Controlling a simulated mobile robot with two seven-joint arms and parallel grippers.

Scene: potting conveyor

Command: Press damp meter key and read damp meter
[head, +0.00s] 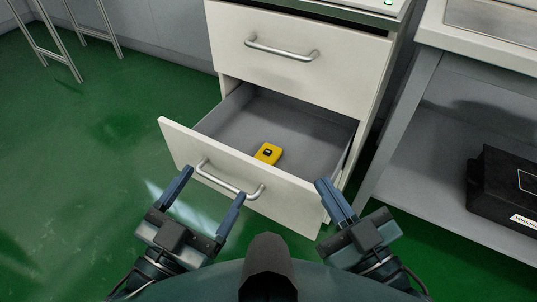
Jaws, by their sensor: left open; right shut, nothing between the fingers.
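The damp meter (268,153) is a small yellow device with a small dark patch on top. It lies in the open lower drawer (310,148), near the drawer's front wall. Its key and any reading are too small to make out. My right gripper (335,200) is shut and empty, near the right end of the drawer front.
The upper drawer (300,60) of the white cabinet is closed. A grey shelf unit (412,175) stands at the right, holding a black case (505,190). Metal legs (55,55) stand at the far left. The green floor (80,180) at the left is clear.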

